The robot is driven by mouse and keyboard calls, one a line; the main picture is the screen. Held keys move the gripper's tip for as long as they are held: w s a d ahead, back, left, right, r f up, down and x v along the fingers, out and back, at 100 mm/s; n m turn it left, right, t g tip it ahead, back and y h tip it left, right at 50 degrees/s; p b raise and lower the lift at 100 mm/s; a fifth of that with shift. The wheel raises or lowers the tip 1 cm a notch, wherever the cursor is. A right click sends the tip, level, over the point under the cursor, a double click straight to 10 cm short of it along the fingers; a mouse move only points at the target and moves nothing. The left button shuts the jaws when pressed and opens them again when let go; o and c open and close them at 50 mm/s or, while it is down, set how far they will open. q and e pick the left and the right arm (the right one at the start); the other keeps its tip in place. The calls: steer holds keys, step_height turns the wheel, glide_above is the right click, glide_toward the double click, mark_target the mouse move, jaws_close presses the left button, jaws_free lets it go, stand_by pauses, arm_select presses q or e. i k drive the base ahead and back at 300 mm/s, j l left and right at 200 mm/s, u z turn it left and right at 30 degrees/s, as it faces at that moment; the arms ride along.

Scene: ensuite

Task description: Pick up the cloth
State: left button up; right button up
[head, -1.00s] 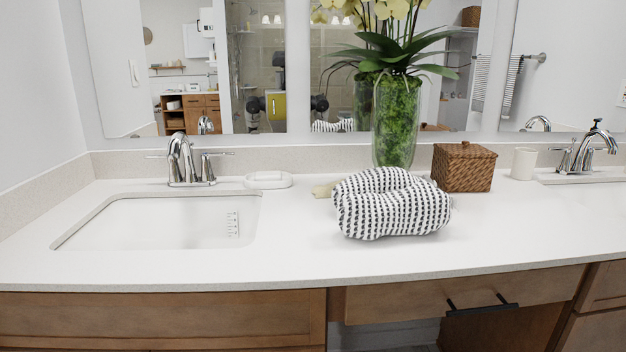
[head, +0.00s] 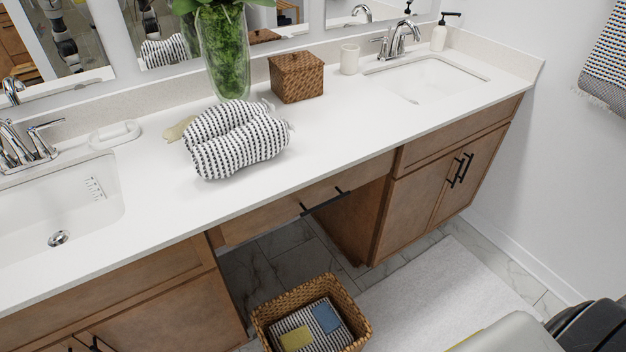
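A rolled black-and-white patterned cloth (head: 238,148) lies on the white counter, left of centre in the head view, in front of the glass vase. A second cloth, striped and folded (head: 318,328), lies in a wicker basket (head: 262,318) on the floor, with blue and yellow pieces on it. Another patterned cloth (head: 612,60) hangs at the right wall. I cannot tell which cloth is meant. Neither of my grippers is in view. A grey and black part, probably of my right arm, shows at the bottom right corner.
Near the rolled cloth stand the plant vase (head: 225,65), a lidded wicker box (head: 297,77) and a beige item (head: 178,129). Sinks lie at left (head: 62,205) and right (head: 425,78). The counter is clear right of the cloth. A white rug (head: 440,295) covers the floor.

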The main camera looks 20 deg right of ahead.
mark_target(326, 318)
steer(key=l+z, duration=0.15)
steer(key=z, duration=0.2)
steer(key=l+z, duration=0.15)
steer(key=z, duration=0.2)
steer(key=k, duration=0.05)
